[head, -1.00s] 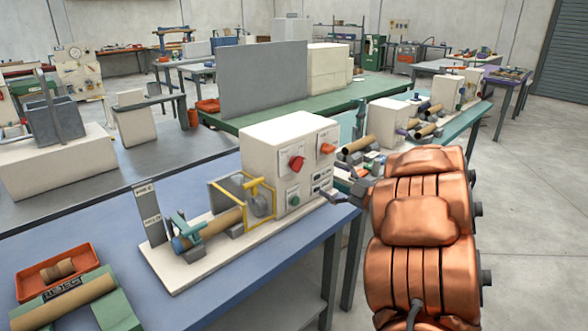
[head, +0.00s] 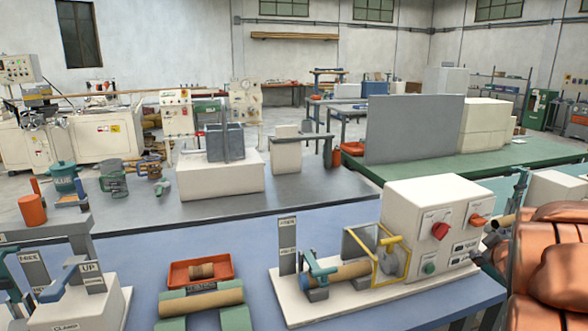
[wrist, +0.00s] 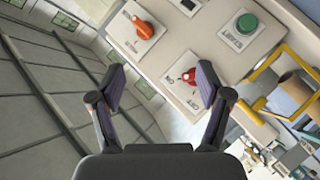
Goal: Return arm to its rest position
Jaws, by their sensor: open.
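My copper-coloured arm (head: 555,265) fills the lower right edge of the head view, partly cut off by the frame. Beyond the fingers is the white control box (wrist: 225,50), tilted in that view, with a red knob (wrist: 188,77), an orange knob (wrist: 145,30) and a green button (wrist: 245,22). In the head view the control box (head: 425,215) stands left of my arm. I cannot clearly make out the fingers in the head view.
The winder's white base (head: 330,305) carries a brown tube (head: 345,273) and a yellow guard (head: 392,262) on the blue table (head: 250,260). An orange tray (head: 178,278) and a white lever unit (head: 105,300) stand to the left. A grey panel (head: 412,130) stands behind on the green table.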

